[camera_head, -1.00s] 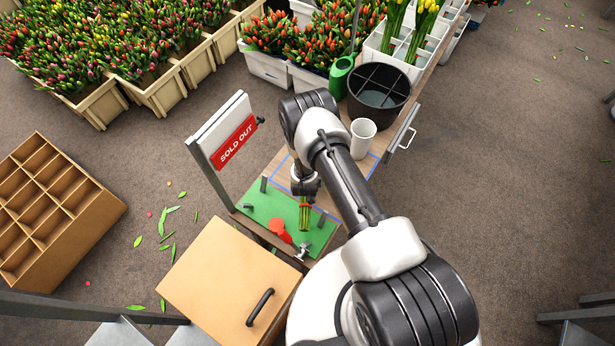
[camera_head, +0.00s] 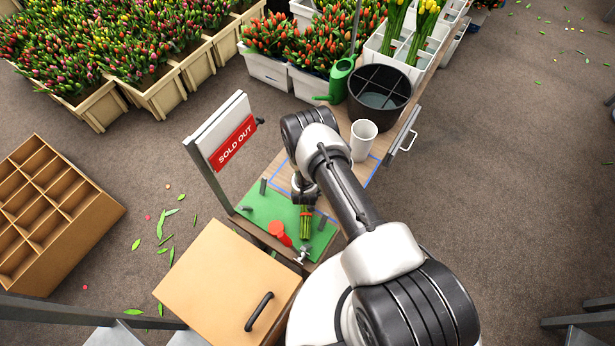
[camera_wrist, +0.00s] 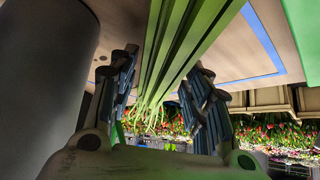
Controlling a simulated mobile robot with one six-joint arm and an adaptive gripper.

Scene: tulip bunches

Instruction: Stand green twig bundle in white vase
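The green twig bundle (camera_head: 306,226) has a red band and sits over the green mat (camera_head: 262,204), just in front of my gripper (camera_head: 304,198). In the wrist view its green stems (camera_wrist: 172,62) run between the two dark fingers of my gripper (camera_wrist: 162,88) and fill the gap. My gripper is shut on the bundle; the exact contact is partly hidden. I cannot tell whether the bundle touches the mat. The white vase (camera_head: 363,138) stands upright on the wooden table, to the right of and behind my gripper, beside my arm.
A SOLD OUT sign (camera_head: 232,140) stands at the left of the bench. A red tool (camera_head: 279,231) lies on the mat near short grey posts. A black divided bucket (camera_head: 378,92) and a green watering can (camera_head: 340,78) stand behind the vase. A cardboard-coloured box (camera_head: 226,275) is in front.

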